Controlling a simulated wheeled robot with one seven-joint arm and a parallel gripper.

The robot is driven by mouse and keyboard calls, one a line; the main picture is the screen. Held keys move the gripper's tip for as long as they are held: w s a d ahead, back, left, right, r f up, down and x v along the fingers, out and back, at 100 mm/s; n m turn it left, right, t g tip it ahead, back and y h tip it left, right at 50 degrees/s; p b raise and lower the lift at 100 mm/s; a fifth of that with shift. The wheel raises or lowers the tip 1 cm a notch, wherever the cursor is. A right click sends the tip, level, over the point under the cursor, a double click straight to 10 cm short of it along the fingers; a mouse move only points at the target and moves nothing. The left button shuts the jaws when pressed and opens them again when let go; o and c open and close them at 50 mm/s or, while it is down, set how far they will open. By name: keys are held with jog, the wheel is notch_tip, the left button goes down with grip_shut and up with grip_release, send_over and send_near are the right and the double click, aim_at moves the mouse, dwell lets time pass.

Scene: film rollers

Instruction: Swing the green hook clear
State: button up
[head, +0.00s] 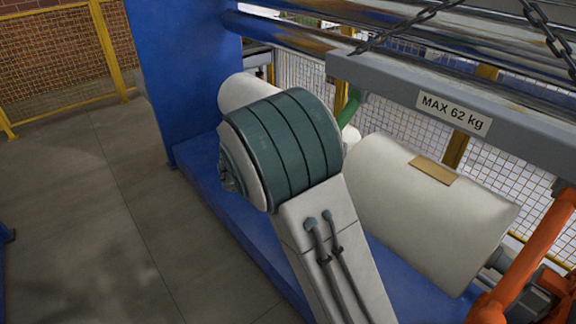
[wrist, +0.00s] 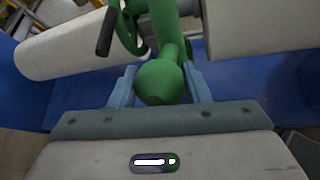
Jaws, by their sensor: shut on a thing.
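The green hook (wrist: 165,30) fills the upper middle of the wrist view, between the ends of two white rolls. Its lower end is a round green knob (wrist: 161,82). My gripper (wrist: 160,74) has its two blue fingers on either side of this knob, shut on it. A black bar (wrist: 107,32) shows beside the hook's curved part. In the head view only a short piece of the green hook (head: 352,104) shows below the grey beam. My own arm hides the gripper and the rest of the hook there.
White rolls lie left (head: 250,91) and right (head: 430,205) of the hook, above a blue base (head: 235,205). A grey beam (head: 385,85) marked "MAX 62 kg" hangs from chains (head: 410,27). An orange arm-like part (head: 530,255) stands at right. The left floor is clear.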

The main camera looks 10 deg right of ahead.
jog(key=shift+r, duration=0.15)
jog(key=o, duration=1.2)
jog(key=shift+o, duration=0.8)
jog(key=shift+s+a+r, duration=0.1)
jog(key=shift+s, duration=0.05)
jog(key=b+v, duration=0.2)
jog(key=v, duration=1.1)
jog(key=shift+s+a+r, duration=0.15)
jog(key=shift+s+a, duration=0.05)
